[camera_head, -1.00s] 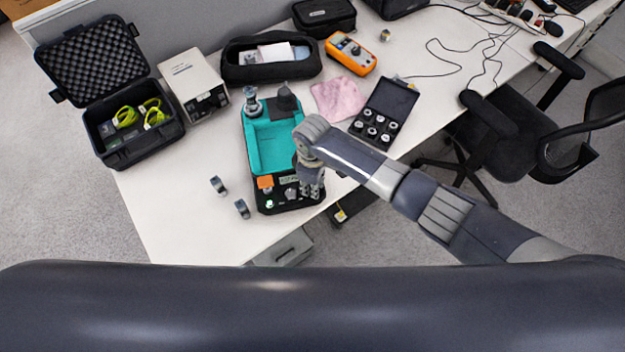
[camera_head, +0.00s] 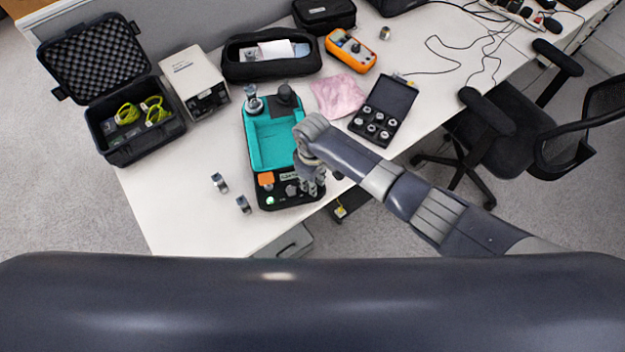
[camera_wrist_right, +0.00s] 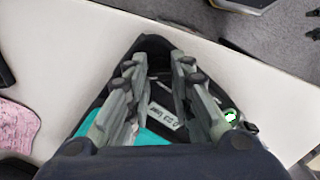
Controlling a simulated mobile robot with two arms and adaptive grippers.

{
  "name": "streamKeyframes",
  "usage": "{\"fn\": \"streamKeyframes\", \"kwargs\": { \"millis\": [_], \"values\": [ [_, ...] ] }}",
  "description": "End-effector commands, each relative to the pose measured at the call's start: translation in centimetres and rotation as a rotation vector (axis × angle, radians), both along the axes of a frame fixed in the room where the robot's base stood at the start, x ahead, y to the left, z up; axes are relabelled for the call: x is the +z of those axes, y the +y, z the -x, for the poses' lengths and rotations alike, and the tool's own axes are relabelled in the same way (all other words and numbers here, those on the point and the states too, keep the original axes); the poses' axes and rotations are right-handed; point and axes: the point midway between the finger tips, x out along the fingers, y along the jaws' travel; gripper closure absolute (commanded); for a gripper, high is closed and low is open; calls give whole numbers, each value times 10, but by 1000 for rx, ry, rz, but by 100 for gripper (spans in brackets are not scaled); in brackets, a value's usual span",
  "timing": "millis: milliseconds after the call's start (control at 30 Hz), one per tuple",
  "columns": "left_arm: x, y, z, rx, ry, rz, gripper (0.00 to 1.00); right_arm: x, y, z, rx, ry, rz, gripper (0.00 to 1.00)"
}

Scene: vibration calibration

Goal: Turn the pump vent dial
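The teal and black calibrator unit (camera_head: 270,150) lies on the white table. Its front control panel has an orange piece (camera_head: 266,179), a green-lit button (camera_head: 270,201) and a small grey knob (camera_head: 292,190). I cannot tell whether this knob is the pump vent dial. My right gripper (camera_head: 314,188) points down over the panel's right end and hides part of it. In the right wrist view its two fingers (camera_wrist_right: 157,64) are apart with no held object visible. A small labelled display (camera_wrist_right: 166,117) and the green-lit button (camera_wrist_right: 231,115) show beyond them. My left gripper is not in view.
Two small metal cylinders (camera_head: 220,183) (camera_head: 243,204) stand left of the unit. A black case of metal fittings (camera_head: 379,120) and a pink cloth (camera_head: 338,96) lie to the right. An open black case (camera_head: 120,115) is at left. The table's front left is clear.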

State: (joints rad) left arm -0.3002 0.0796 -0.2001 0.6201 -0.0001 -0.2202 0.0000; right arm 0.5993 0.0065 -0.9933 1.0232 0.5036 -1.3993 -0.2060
Motion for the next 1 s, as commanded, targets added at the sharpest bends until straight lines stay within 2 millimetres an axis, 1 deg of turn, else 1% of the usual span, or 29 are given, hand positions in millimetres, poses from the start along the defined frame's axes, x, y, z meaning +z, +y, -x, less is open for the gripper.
{"fn": "streamKeyframes", "kwargs": {
  "millis": [33, 67, 400, 567, 667, 767, 1000],
  "values": [
    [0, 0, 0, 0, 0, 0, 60, 1, 1, -1, 0, -2, -2, 66],
    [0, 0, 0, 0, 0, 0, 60, 1, 1, -1, 0, -2, -2, 59],
    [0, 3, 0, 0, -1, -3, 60, 1, 0, 0, 1, -1, -1, 59],
    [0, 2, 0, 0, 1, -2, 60, 10, 1, -1, 2, -1, -2, 59],
    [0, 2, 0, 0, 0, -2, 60, 22, 0, -1, 2, -3, -3, 59],
    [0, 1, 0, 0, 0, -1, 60, 40, 1, -1, 2, -3, -3, 59],
    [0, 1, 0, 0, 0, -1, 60, 88, 1, -1, 1, -3, -4, 59]
  ]
}}
